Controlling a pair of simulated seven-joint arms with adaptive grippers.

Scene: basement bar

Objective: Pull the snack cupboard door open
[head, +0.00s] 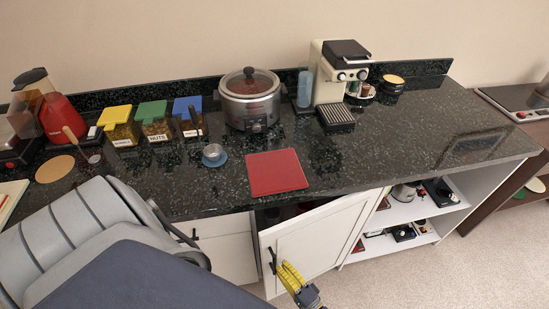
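The pale cupboard door (322,238) is under the counter's front edge. It stands partly open, with its left edge swung out and a dark gap above its top edge. Its dark bar handle (271,261) is near the left edge.
The dark counter holds a red mat (276,172), a slow cooker (249,100), a coffee machine (338,75) and several lidded snack boxes. Open shelves (408,210) with small items are right of the door. Bare floor (400,280) lies in front.

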